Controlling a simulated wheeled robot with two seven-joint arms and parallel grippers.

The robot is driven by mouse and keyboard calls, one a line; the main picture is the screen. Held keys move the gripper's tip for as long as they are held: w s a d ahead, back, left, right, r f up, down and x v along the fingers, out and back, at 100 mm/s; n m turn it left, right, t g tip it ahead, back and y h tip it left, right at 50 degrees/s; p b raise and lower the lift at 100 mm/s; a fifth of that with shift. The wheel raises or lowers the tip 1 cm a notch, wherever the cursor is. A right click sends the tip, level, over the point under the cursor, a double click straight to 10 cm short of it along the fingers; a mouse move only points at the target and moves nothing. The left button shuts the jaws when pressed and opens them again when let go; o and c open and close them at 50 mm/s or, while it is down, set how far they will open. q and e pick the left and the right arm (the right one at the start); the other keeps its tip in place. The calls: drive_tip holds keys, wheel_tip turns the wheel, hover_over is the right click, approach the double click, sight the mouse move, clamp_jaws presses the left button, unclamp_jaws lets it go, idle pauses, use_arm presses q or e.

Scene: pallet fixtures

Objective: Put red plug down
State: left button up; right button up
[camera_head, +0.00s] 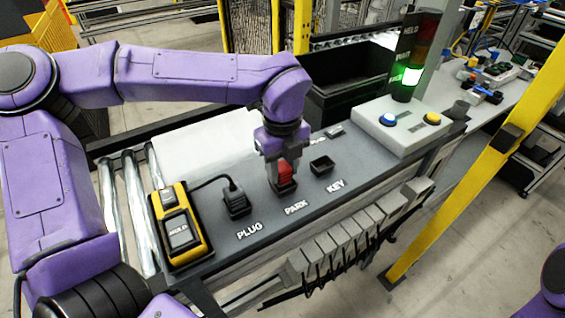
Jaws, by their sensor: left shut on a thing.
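The red plug (285,171) is upright at the black PARK socket (284,187) on the grey fixture panel (270,222). My left gripper (284,160) points down from above and is shut on the red plug. The plug's lower end meets the socket; I cannot tell how deep it sits. The PLUG socket (236,203) to the left holds a black connector with a cable. The KEY socket (321,165) to the right looks empty. Only a purple part of my right arm shows at the lower right edge; its gripper is out of view.
A yellow and black device (180,225) stands left of the sockets. A white button box (405,125) with blue and yellow buttons and a signal tower (410,60) lit green are at the right. A yellow post (470,160) rises in front on the right.

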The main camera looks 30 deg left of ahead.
sight(283, 166)
use_arm(q)
drive_tip(key=shift+d+f, duration=0.1)
drive_tip(key=o, duration=1.1)
wheel_tip(283, 166, up, 12)
drive_tip(key=shift+r+b, duration=0.2)
drive_tip(key=shift+b, duration=0.45)
